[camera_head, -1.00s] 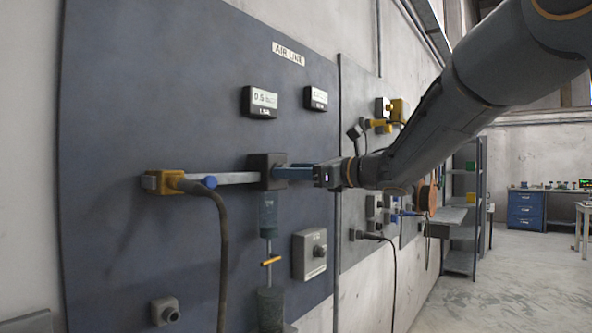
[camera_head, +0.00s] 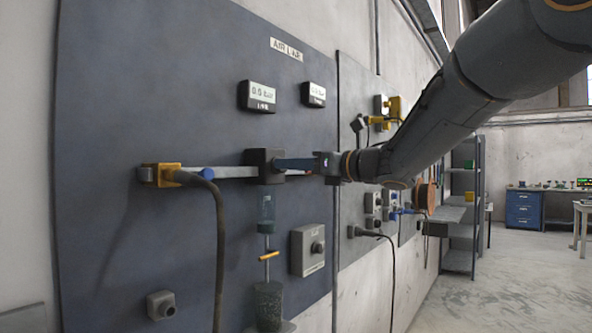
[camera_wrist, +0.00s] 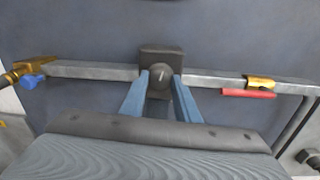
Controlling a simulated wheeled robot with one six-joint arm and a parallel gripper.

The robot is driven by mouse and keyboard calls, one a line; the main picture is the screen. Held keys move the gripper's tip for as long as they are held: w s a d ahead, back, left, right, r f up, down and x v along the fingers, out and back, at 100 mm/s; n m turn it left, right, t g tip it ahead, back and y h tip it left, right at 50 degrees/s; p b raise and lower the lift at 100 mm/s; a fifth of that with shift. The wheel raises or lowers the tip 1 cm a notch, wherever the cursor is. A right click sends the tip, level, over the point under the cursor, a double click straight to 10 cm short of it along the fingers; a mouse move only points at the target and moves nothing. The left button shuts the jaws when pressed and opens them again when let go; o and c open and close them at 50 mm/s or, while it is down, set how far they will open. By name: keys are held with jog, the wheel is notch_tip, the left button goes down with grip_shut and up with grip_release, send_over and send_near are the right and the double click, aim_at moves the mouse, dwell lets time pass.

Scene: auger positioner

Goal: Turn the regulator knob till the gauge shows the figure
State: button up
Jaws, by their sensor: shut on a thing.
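The regulator is a dark block (camera_head: 262,158) on the grey air pipe, seen in the head view. Its round dark knob (camera_wrist: 160,75) faces me in the wrist view, with a small pale mark on it. My gripper (camera_wrist: 160,92) has its two blue fingers shut on the knob, one at each side. It also shows in the head view (camera_head: 284,164), level with the pipe. The left gauge (camera_head: 257,96) above the regulator has a pale display that seems to read 0.0 bar. The right gauge (camera_head: 313,94) is too blurred to read.
A yellow fitting (camera_head: 166,175) with a blue handle and dark hose is at the pipe's left end. A red-handled valve (camera_wrist: 250,92) is on the pipe at right in the wrist view. Below hang a filter bowl (camera_head: 267,208) and a grey box (camera_head: 307,250) with a knob.

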jog(key=m+b, duration=0.1)
jog(key=m, duration=0.5)
jog(key=shift+a+r, duration=0.1)
jog(key=m+p, duration=0.2)
jog(key=m, duration=0.5)
jog(key=m+p, duration=0.2)
jog(key=m, duration=0.2)
jog(key=shift+m+t+p, duration=0.3)
jog(key=shift+t, duration=0.1)
jog(key=shift+m+p, duration=1.65)
jog(key=shift+m, duration=0.75)
